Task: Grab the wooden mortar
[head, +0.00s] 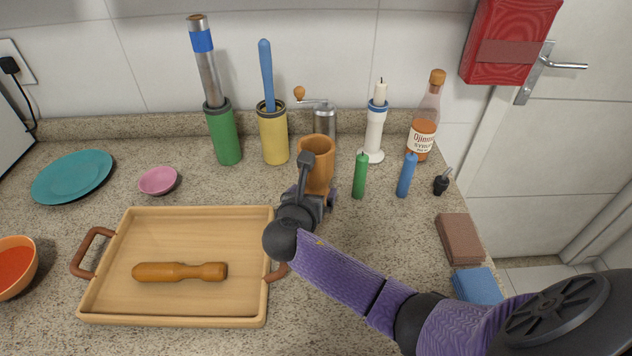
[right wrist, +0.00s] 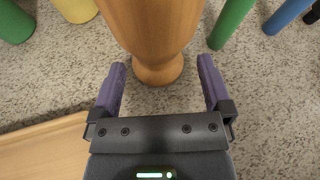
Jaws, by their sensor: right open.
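The wooden mortar (head: 319,158) is an orange-brown cup standing upright on the speckled counter, just beyond my right gripper in the head view. In the right wrist view the mortar (right wrist: 155,40) shows its narrow neck and round foot, a little ahead of and between the two purple fingers. My right gripper (right wrist: 160,85) is open, with a finger on either side and a gap to each side of the foot. In the head view the right gripper (head: 318,203) partly hides the mortar's lower part. My left gripper is not in view.
A wooden tray (head: 180,319) with a wooden pestle (head: 180,272) lies left of my arm. Green (head: 360,176) and blue (head: 406,176) candles stand right of the mortar. A pepper mill (head: 325,119) and a yellow holder (head: 273,135) stand behind it.

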